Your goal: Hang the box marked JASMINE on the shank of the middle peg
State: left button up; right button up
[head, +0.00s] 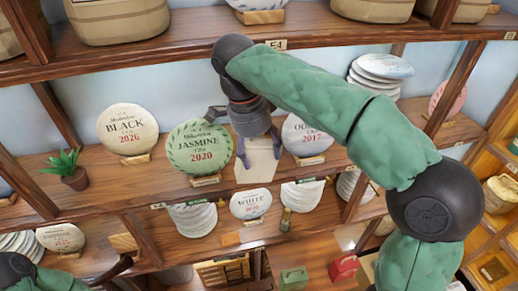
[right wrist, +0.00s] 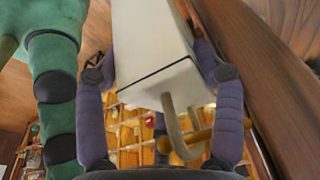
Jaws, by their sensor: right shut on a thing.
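My right gripper (head: 258,152) is shut on a plain cream box (head: 257,168) in front of the shelf in the head view. In the right wrist view the box (right wrist: 150,40) sits between my two purple fingers, and its lettering does not show. A beige hook (right wrist: 172,125) shows just below the box's near face. A wooden rod (right wrist: 200,135) with a rounded end lies by the hook; I cannot tell whether the hook is around it or only overlaps it. No row of pegs can be made out.
A round JASMINE cake (head: 200,147) stands left of the box, a BLACK cake (head: 127,130) farther left, and another cake (head: 307,135) to the right. A potted plant (head: 68,172) stands at left. Shelf boards and posts crowd the space around my right arm.

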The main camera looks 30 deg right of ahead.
jog(key=o, duration=1.4)
jog(key=shift+s+r, duration=0.1)
jog(key=shift+a+r, duration=0.1)
jog(key=shift+r, duration=0.25)
jog(key=r, duration=0.3)
jog(key=a+r, duration=0.1)
jog(key=r, duration=0.2)
jog(key=shift+w+a+r, duration=0.15)
jog(key=shift+w+r, duration=0.05)
jog(key=shift+r, duration=0.05)
